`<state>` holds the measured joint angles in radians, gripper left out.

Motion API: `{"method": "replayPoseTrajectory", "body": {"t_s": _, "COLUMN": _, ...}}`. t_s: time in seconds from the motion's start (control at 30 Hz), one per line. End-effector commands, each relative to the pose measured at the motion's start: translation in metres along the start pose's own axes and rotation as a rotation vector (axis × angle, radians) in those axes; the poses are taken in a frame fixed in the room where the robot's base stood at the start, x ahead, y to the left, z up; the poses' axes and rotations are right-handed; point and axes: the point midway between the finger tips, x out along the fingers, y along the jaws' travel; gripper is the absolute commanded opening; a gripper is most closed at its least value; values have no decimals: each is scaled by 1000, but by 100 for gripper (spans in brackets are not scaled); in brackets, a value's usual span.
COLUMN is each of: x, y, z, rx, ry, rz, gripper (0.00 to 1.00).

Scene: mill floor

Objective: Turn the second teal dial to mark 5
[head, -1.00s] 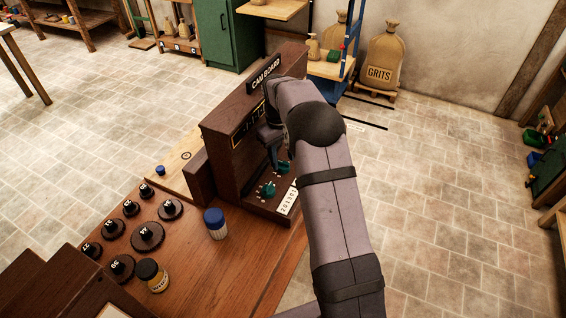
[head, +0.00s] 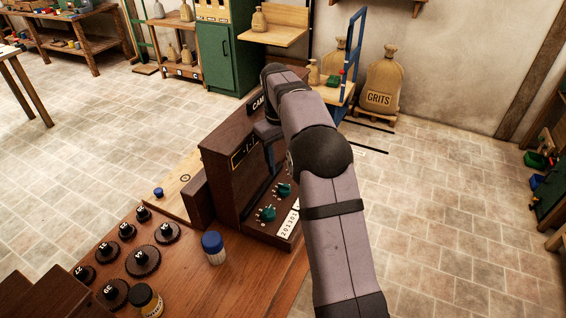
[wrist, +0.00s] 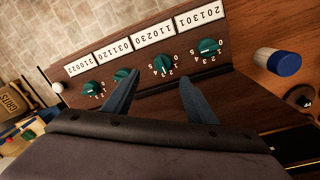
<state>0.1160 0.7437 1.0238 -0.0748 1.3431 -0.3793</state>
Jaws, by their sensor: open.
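The cam board is a dark wooden stand (head: 222,165) with a row of teal dials and number cards. In the wrist view the second teal dial (wrist: 162,65), counted from the blue-capped jar, shows between my fingertips, in front of the card reading 110230. It also shows in the head view (head: 284,190). Its pointer is too small to read surely. The first dial (wrist: 208,47) is to its right; two more dials (wrist: 120,75) (wrist: 91,88) are to its left. My gripper (wrist: 159,78) is open and empty, its blue fingers apart. My arm hides the farther dials in the head view.
A blue-capped jar (head: 213,248) stands on the table beside the board. A white knob (wrist: 57,88) is at the board's far end. Floor to the right is clear.

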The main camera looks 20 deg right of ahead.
Motion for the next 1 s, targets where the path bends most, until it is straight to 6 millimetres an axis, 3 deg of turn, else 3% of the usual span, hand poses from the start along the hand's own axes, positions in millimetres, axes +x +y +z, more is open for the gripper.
{"method": "replayPoseTrajectory", "body": {"t_s": 0.2, "x": -5, "y": 9, "z": 6, "rx": 18, "ry": -23, "rz": -9, "gripper": 51}}
{"method": "replayPoseTrajectory", "body": {"t_s": 0.3, "x": 6, "y": 11, "z": 17, "rx": 33, "ry": -68, "rz": -44, "gripper": 51}}
{"method": "replayPoseTrajectory", "body": {"t_s": 0.4, "x": 25, "y": 5, "z": 14, "rx": -119, "ry": -50, "rz": -76, "gripper": 51}}
{"method": "replayPoseTrajectory", "body": {"t_s": 0.7, "x": 29, "y": 2, "z": 1, "rx": -504, "ry": 17, "rz": -80, "gripper": 51}}
{"method": "replayPoseTrajectory", "body": {"t_s": 1.0, "x": 30, "y": 2, "z": 0, "rx": -592, "ry": 22, "rz": -78, "gripper": 51}}
